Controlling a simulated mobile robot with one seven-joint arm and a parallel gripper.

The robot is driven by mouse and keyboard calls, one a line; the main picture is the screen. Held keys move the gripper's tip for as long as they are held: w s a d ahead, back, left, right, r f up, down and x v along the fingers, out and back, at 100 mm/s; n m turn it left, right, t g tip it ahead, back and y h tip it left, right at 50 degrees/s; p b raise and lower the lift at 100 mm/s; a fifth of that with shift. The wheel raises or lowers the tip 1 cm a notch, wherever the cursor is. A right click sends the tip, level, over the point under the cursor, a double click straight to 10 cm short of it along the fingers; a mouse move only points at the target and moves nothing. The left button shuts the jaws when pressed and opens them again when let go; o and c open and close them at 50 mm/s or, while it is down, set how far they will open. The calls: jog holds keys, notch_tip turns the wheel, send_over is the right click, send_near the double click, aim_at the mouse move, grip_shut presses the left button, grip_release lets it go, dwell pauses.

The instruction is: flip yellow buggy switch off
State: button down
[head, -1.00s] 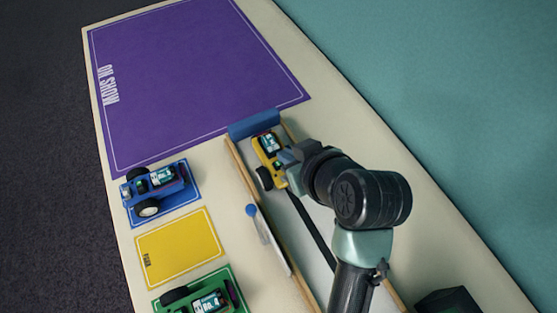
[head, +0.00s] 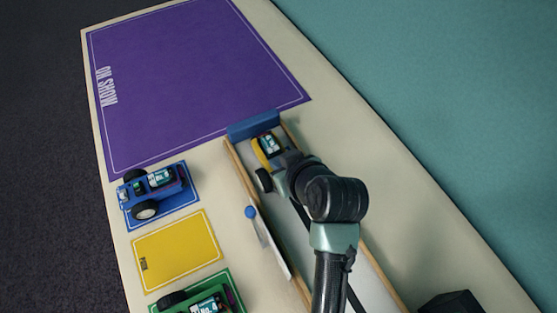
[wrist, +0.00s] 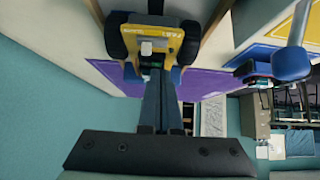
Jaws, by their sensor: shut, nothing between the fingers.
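The yellow buggy (head: 260,158) stands in the wood-edged lane (head: 232,158), close to the blue block at its far end. In the wrist view the buggy (wrist: 172,38) shows its yellow end, two black wheels and a small pale piece (wrist: 146,48) that could be the switch; its position cannot be told. My gripper (wrist: 160,78) is shut and empty, its fingertips just at that end of the buggy. I cannot tell whether they touch it. In the head view my wrist and arm cover the near part of the buggy and the gripper's fingertips.
The blue block (head: 254,126) closes the lane's far end. A blue-knobbed stick (head: 250,212) stands left of the lane. A blue buggy (head: 152,190), an empty yellow mat (head: 178,252) and a green buggy (head: 205,303) lie further left. The purple mat (head: 190,80) beyond is clear.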

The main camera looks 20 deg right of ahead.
jog(key=shift+a+f+h, duration=0.2)
jog(key=shift+f+h, duration=0.1)
jog(key=shift+d+r, duration=0.1)
jog(key=shift+d, duration=0.15)
jog(key=shift+d+r+p, duration=0.3)
jog(key=shift+d+p, duration=0.05)
jog(key=shift+d, duration=0.3)
